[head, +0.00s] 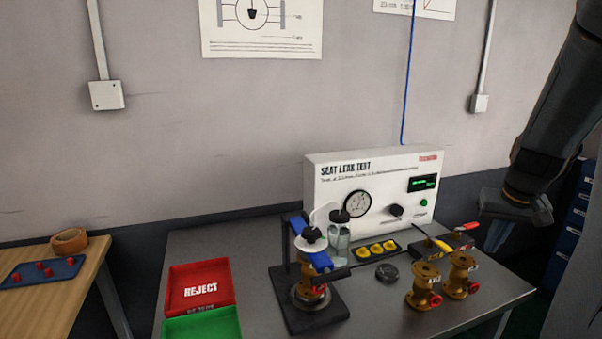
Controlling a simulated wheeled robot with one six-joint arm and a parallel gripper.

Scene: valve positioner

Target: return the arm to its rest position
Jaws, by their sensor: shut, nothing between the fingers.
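My arm (560,110) comes down from the upper right edge of the head view, dark grey, in front of the wall. My gripper (493,246) is at its lower end, pointing down, above the right end of the grey bench (235,247). It is shut and empty, and it appears apart from the things on the bench. Its fingertips are small and dark in this view.
On the bench stand the white seat leak test box (325,201), a clamp fixture (318,313) with blue arms, brass valves (424,287), a red reject tray (200,275) and a green tray (203,327). A wooden table (55,315) is at left, blue drawers (567,243) at right.

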